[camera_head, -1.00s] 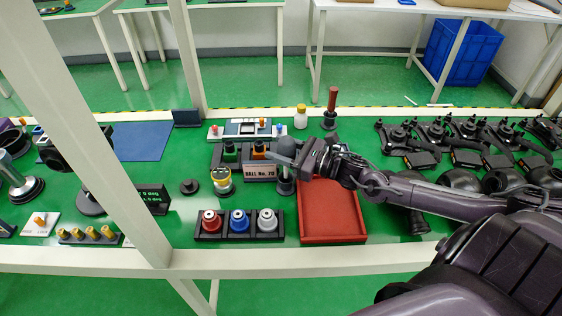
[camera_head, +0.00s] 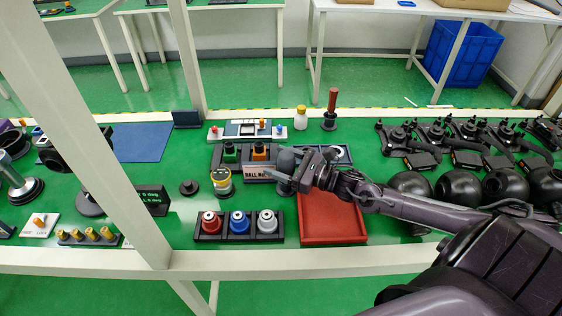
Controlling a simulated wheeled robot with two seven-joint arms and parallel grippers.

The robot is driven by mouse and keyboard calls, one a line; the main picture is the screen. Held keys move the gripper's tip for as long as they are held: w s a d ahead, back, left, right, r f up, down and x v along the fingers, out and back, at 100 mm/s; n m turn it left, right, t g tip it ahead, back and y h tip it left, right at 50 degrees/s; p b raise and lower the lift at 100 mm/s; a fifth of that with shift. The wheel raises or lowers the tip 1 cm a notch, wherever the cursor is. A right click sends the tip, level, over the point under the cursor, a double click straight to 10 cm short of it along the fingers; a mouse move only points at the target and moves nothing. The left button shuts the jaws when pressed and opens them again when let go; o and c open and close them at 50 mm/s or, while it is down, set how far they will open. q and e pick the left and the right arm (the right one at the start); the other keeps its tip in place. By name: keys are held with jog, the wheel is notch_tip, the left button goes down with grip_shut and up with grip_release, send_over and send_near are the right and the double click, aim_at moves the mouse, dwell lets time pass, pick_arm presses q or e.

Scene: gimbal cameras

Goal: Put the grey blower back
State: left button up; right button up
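A dark grey rounded body (camera_head: 287,158), which looks like the grey blower, is at the right end of the black rack (camera_head: 216,161), beside the green and orange pieces. My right gripper (camera_head: 281,179) comes in from the right and is right at it, low over the table. The fingers overlap the dark parts there, so I cannot tell whether they grip it or only touch it. A dark round base (camera_head: 284,188) shows just below the fingers. The rack's right end is largely hidden by the gripper. My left gripper is not in view.
A red tray (camera_head: 333,238) lies below my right wrist. A black holder with red, blue and grey pieces (camera_head: 267,223) stands in front. A sign (camera_head: 256,173) stands left of the gripper.

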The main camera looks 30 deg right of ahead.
jog(key=shift+r, duration=0.2)
jog(key=shift+s+d+f, duration=0.15)
jog(key=shift+s+d, duration=0.05)
jog(key=shift+s, duration=0.05)
jog(key=p+v, duration=0.1)
jog(key=v, duration=1)
jog(key=shift+s+d, duration=0.15)
